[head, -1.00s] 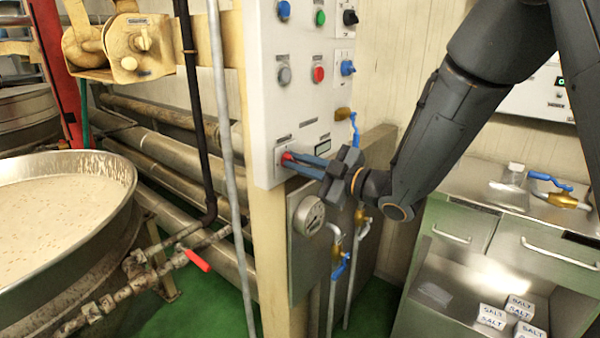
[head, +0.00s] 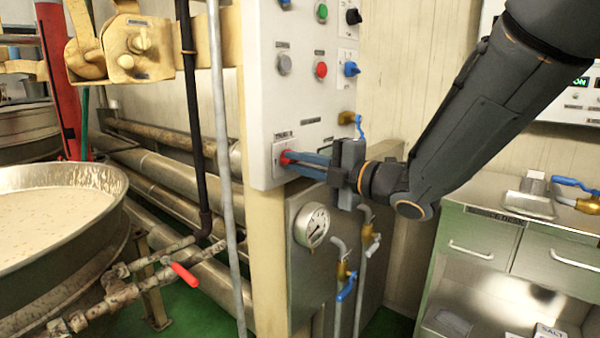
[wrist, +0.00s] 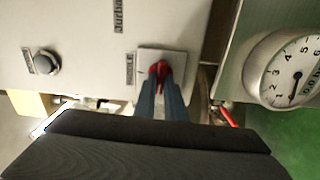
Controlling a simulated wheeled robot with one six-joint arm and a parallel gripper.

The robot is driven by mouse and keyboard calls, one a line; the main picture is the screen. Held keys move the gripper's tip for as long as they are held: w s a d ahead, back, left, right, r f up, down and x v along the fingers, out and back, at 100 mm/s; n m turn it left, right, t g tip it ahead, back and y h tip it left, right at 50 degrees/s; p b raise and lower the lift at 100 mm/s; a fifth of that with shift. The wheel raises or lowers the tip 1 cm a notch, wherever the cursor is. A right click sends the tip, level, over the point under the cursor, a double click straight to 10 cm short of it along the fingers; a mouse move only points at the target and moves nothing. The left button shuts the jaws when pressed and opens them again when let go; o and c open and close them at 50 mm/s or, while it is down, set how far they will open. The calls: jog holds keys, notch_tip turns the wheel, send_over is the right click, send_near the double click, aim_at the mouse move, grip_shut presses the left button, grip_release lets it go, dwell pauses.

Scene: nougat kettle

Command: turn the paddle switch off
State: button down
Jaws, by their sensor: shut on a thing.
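The paddle switch (head: 284,158) is a small red lever on a light square plate, low on the white control panel (head: 262,110). It also shows in the wrist view as a red paddle (wrist: 161,70) on its plate (wrist: 176,66), beside a label. My gripper (head: 292,158) reaches in from the right, and its two blue fingers are shut on the red paddle. In the wrist view the fingers (wrist: 160,90) come up from below and meet at the paddle. The fingertips hide part of it, and I cannot tell its exact tilt.
Several knobs and buttons, such as a red button (head: 321,69) and a blue selector (head: 351,69), sit above on the panel. A pressure gauge (head: 312,225) and blue-handled valves (head: 346,289) are below. A grey vertical pipe (head: 226,150) stands left of the panel.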

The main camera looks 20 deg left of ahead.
jog(key=shift+n+b, duration=0.35)
jog(key=shift+n, duration=0.05)
jog(key=c, duration=1.8)
grip_release()
jog(key=shift+s+a, duration=0.1)
jog(key=shift+d, duration=0.3)
jog(key=v, duration=0.7)
jog(key=shift+s+d, duration=0.1)
